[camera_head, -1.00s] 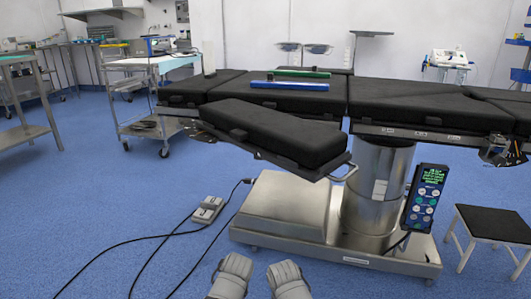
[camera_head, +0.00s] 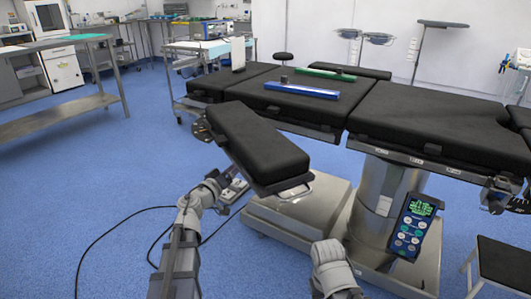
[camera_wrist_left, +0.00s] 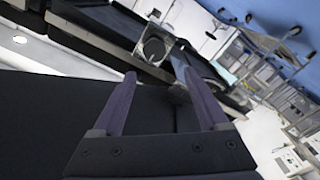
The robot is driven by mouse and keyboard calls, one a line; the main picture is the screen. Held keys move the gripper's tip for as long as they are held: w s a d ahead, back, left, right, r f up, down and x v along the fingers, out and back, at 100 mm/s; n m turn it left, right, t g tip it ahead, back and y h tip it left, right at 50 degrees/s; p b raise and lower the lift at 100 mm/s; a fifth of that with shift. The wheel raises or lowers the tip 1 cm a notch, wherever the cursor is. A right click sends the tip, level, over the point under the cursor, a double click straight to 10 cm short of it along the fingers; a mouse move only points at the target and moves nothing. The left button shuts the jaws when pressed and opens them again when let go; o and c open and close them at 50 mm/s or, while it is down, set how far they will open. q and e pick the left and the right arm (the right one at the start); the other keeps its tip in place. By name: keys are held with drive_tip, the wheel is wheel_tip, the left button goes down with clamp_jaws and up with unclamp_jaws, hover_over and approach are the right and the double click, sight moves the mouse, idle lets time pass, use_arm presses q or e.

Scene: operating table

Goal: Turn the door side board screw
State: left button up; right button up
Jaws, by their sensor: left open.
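The padded black side board (camera_head: 258,145) is swung out from the operating table toward me. A dark round fitting (camera_head: 202,130) sits at its hinge end; I cannot tell for sure whether it is the screw. My left arm reaches up beside the board's near left side, and its fingers are not clear in the head view. In the left wrist view my left gripper (camera_wrist_left: 160,74) is open and empty. A dark rounded knob end (camera_wrist_left: 178,93) shows between its fingers, farther off. A metal bracket (camera_wrist_left: 153,47) lies beyond.
The operating table (camera_head: 425,115) carries a blue bar (camera_head: 302,89) and a green bar (camera_head: 325,74). A hand control (camera_head: 411,226) hangs at the table's column. A stool (camera_head: 500,262) stands at lower right. Cables lie on the floor at left, which is otherwise open.

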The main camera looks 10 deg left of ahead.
use_arm(q)
drive_tip(key=d+x, duration=0.1)
drive_tip(key=x, duration=0.6)
drive_tip(key=shift+d+f+h, duration=0.15)
drive_tip(key=shift+f+h, duration=0.05)
drive_tip(key=shift+h, duration=0.2)
drive_tip(key=shift+w, duration=0.1)
clamp_jaws()
idle(0.5)
